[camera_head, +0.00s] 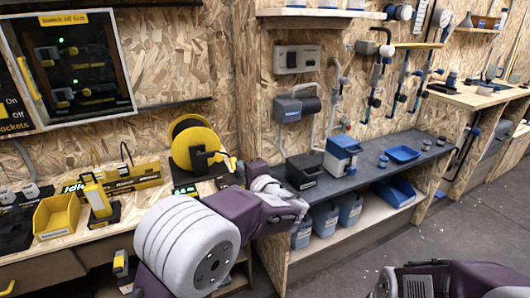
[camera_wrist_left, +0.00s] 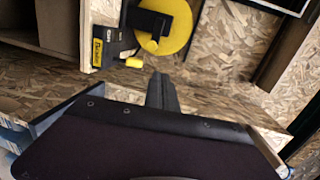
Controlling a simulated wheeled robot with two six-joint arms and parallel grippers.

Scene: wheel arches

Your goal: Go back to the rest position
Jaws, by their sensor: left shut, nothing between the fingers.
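My left arm (camera_head: 190,245) reaches from the lower middle of the head view toward the bench front, its wrist near the gap between the two benches. In the left wrist view my left gripper (camera_wrist_left: 162,92) has its dark fingers together, with nothing between them. They are apart from the yellow reel seen beyond them. Part of my right arm (camera_head: 450,280) shows at the bottom right of the head view. Its gripper cannot be made out there.
A yellow reel (camera_head: 196,144) stands on the left bench behind my left arm. A yellow bin (camera_head: 56,215) is further left. The dark bench (camera_head: 370,170) at the right carries a blue-white device (camera_head: 341,155) and a blue tray (camera_head: 402,154). Floor (camera_head: 480,225) is open at right.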

